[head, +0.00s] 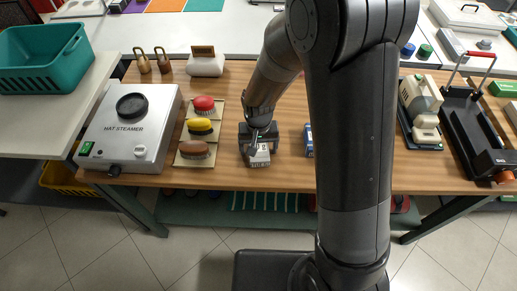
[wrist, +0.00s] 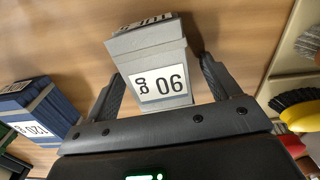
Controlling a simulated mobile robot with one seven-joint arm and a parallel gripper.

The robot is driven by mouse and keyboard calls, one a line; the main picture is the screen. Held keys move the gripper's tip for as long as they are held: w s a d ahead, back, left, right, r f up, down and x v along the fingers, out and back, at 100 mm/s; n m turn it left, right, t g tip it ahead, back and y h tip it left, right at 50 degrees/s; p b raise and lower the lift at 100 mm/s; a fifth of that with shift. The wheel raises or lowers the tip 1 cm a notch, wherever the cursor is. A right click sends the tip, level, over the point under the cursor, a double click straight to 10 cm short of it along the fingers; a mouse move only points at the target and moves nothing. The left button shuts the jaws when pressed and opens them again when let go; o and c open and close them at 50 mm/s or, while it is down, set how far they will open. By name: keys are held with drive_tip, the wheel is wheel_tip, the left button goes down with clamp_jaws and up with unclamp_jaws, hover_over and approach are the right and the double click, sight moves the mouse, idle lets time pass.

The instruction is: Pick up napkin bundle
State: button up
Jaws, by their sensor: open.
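A grey block-shaped bundle with a white numbered label (wrist: 160,88) stands between the fingers of my gripper (wrist: 162,70) in the wrist view. The fingers are open, one on each side, and slight gaps seem to show. In the head view the grey bundle (head: 260,159) is on the wooden table, partly hidden by my gripper (head: 259,146) above it. A similar blue bundle with a white label (wrist: 36,112) is to the left in the wrist view; it also shows in the head view (head: 308,140), partly hidden by my arm. Which one is the napkin bundle is not marked.
The wooden table (head: 228,116) holds a hat steamer (head: 128,135) at left. Brushes in red, yellow and brown (head: 197,150) stand left of my gripper. Bare wood lies behind the grey bundle.

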drive_tip(key=shift+c, duration=0.5)
drive_tip(key=c, duration=1)
